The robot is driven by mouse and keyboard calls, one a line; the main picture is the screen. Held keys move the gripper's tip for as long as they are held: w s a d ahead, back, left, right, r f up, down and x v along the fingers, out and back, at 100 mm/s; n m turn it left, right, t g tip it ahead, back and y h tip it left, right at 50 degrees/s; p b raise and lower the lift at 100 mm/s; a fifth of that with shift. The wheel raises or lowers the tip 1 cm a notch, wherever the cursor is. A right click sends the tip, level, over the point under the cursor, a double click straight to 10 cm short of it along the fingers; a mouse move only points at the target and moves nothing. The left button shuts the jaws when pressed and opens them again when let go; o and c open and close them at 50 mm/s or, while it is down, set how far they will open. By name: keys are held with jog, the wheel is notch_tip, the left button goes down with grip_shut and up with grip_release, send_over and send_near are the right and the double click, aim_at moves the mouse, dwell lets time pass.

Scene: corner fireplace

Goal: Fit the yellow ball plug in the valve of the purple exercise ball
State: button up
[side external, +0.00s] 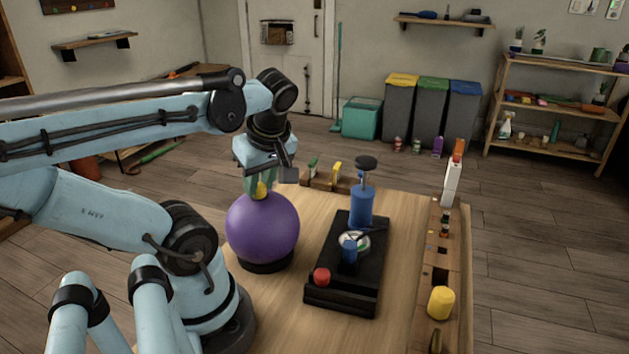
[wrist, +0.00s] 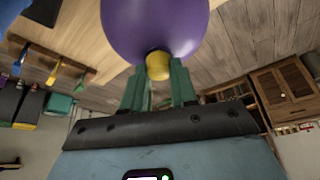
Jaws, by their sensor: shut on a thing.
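The purple exercise ball (side external: 262,231) rests in a dark ring base (side external: 266,266) on the left part of the wooden table; the ball also shows in the wrist view (wrist: 155,25). My gripper (side external: 260,186) points down at the top of the ball. Its green fingers (wrist: 160,80) are shut on the yellow ball plug (wrist: 158,65). The plug also shows in the side view (side external: 261,190), at the ball's top surface. The valve is hidden behind the plug, and I cannot tell whether the plug is seated in it.
A black tray (side external: 318,296) to the right of the ball holds a blue pump (side external: 361,207), a gauge and a red knob (side external: 321,276). A wooden rack (side external: 437,320) along the right edge holds a yellow cylinder (side external: 441,302). Bare wood (side external: 400,290) lies between tray and rack.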

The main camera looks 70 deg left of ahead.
jog(key=o, duration=1)
jog(key=v, duration=1.2)
jog(key=w+d+f+m+t+h, duration=0.1)
jog(key=w+d+f+m+t, duration=0.1)
jog(key=w+f+m, duration=0.2)
jog(key=w+d+f+m+t+h, duration=0.1)
jog(key=w+d+f+m+t, duration=0.2)
jog(key=m, duration=0.5)
jog(key=w+d+f+m+t+h, duration=0.1)
jog(key=w+d+f+m+t, duration=0.1)
jog(key=w+f+m, duration=0.3)
jog(key=shift+w+d+m+t+h, duration=0.15)
jog(key=shift+d+m+h, duration=0.05)
jog(key=shift+d+m, duration=0.2)
jog(key=shift+w+d+m+t+h, duration=0.15)
jog(key=shift+d+m+h, duration=0.1)
jog(key=shift+m, duration=0.25)
jog(key=shift+w+d+f+m+t+h, duration=0.3)
jog(key=shift+d+m, duration=0.2)
jog(key=shift+m, duration=0.6)
